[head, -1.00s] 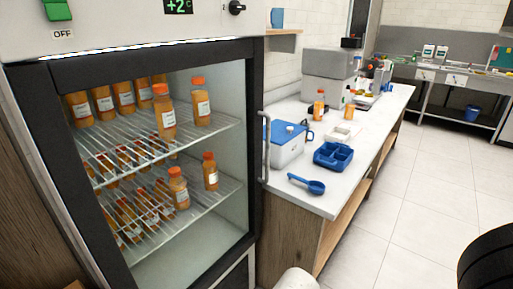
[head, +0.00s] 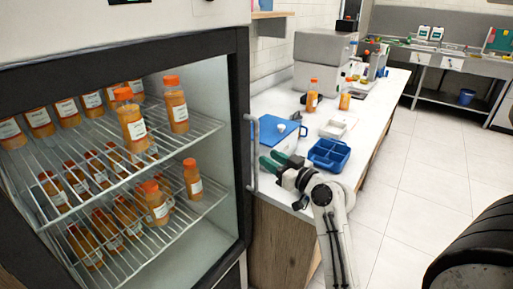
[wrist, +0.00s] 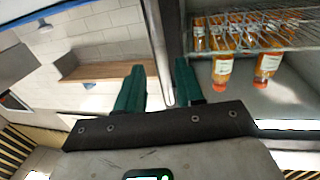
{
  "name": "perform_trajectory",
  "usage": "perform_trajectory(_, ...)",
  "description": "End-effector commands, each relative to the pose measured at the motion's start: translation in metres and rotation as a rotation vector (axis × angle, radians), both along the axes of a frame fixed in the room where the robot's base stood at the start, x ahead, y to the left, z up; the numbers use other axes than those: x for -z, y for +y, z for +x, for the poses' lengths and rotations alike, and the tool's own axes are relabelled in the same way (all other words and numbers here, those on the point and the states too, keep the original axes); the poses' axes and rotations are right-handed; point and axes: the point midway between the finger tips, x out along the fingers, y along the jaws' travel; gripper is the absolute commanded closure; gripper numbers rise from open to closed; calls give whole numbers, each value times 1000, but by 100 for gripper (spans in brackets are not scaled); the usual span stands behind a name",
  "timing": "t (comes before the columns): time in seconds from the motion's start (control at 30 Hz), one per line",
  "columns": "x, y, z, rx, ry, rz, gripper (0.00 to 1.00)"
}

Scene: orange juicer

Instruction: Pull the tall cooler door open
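The tall cooler door (head: 243,110) has a dark frame around clear glass and looks shut, with orange bottles on wire shelves behind it. Its vertical metal handle (head: 252,150) is on the frame's right side. My gripper (head: 268,163) is just right of the handle, green fingers pointing left towards it. In the wrist view the gripper (wrist: 161,80) is open, and the handle bar (wrist: 158,50) shows in the gap between its fingers. I see no grip on the bar, and contact cannot be told.
A white counter (head: 376,110) runs back on the right. The tiled floor (head: 410,190) to the right is clear.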

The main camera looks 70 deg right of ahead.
Motion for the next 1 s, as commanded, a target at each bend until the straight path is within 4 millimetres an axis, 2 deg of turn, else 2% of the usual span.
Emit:
perform_trajectory(0.03, -3, -4, 11, -3, -2, 1, 63)
perform_trajectory(0.2, -2, -16, 37, -3, -1, 2, 63)
perform_trajectory(0.4, -1, -25, 57, -2, 2, 1, 63)
perform_trajectory(0.8, 0, -28, 63, -2, 2, 1, 63)
perform_trajectory(1.0, 0, -28, 63, -2, 2, 1, 82)
